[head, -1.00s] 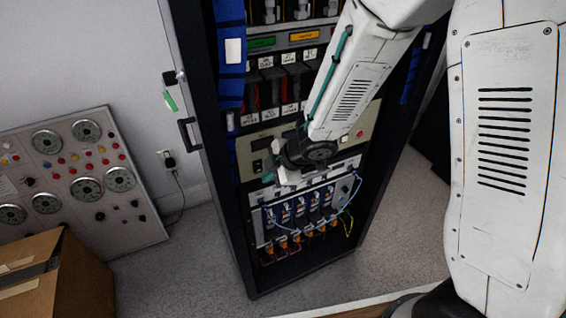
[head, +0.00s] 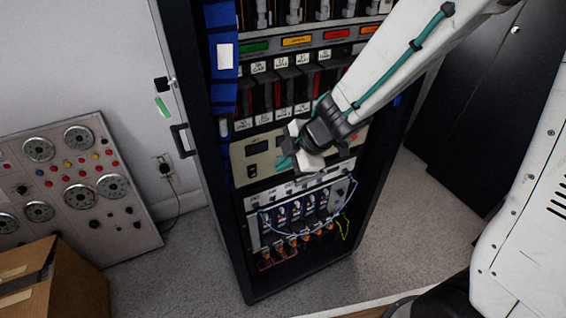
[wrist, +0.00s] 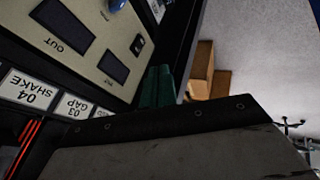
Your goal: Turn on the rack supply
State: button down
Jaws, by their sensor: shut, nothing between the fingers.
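The rack supply is a beige panel (head: 242,156) in the dark rack, with two dark displays (head: 258,145) and a small black switch (head: 252,171) at its lower left. In the wrist view, the panel (wrist: 90,62) appears upside down, with the switch (wrist: 137,44) near its edge and a blue knob (wrist: 116,4) partly cut off. My gripper (head: 285,161), with teal fingers, is in front of the panel, right of the switch. The fingers (wrist: 157,87) are together and empty. The gripper hides the panel's middle; I cannot tell whether it touches.
Labelled modules (head: 280,95) sit above the panel, and a cabled unit (head: 295,213) sits below it. A gauge board (head: 75,185) and cardboard box (head: 70,285) are farther left. Bare floor (head: 400,225) lies right of the rack.

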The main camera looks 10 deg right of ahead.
aim_at(253, 172)
jog(key=shift+s+d+f, duration=0.15)
jog(key=shift+s+f, duration=0.05)
jog(key=shift+f, duration=0.45)
jog(key=shift+w+a+f, duration=1)
jog(key=shift+w+f, duration=0.2)
jog(key=shift+f, duration=0.25)
jog(key=shift+w+a+f, duration=0.95)
jog(key=shift+w+f, duration=0.2)
jog(key=shift+f, duration=0.3)
jog(key=shift+w+a+f, duration=1)
jog(key=shift+w+f, duration=0.2)
jog(key=shift+f, duration=0.25)
jog(key=shift+w, duration=0.1)
